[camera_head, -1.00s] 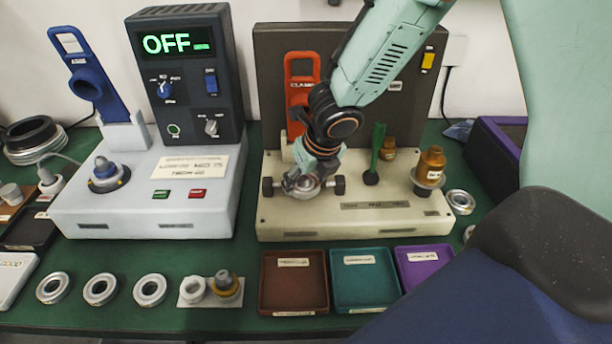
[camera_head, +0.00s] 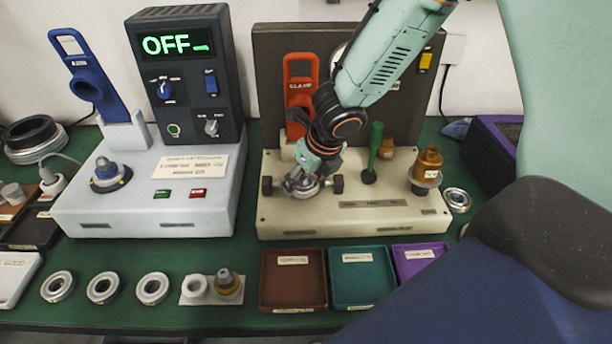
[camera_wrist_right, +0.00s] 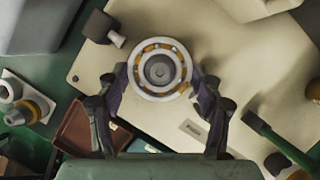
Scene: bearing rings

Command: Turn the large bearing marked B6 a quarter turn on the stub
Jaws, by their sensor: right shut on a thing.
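The large bearing (camera_wrist_right: 178,52) is a pale metal ring with an orange cage, around the grey stub (camera_wrist_right: 159,69) in the right wrist view. I cannot read a B6 mark on it. In the head view the bearing (camera_head: 305,194) is partly hidden by my right gripper (camera_head: 303,187), at the left part of the beige fixture (camera_head: 350,222). In the right wrist view my right gripper (camera_wrist_right: 160,82) has one finger on each side of the ring and is shut on it. My left gripper is not in view.
A dark knob (camera_head: 338,183) stands beside the bearing. A green-handled tool (camera_head: 373,155) and an amber part (camera_head: 428,165) stand to the right on the fixture. Brown (camera_head: 265,283), teal (camera_head: 363,302) and purple (camera_head: 418,275) trays lie in front. A grey machine (camera_head: 145,215) reads OFF.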

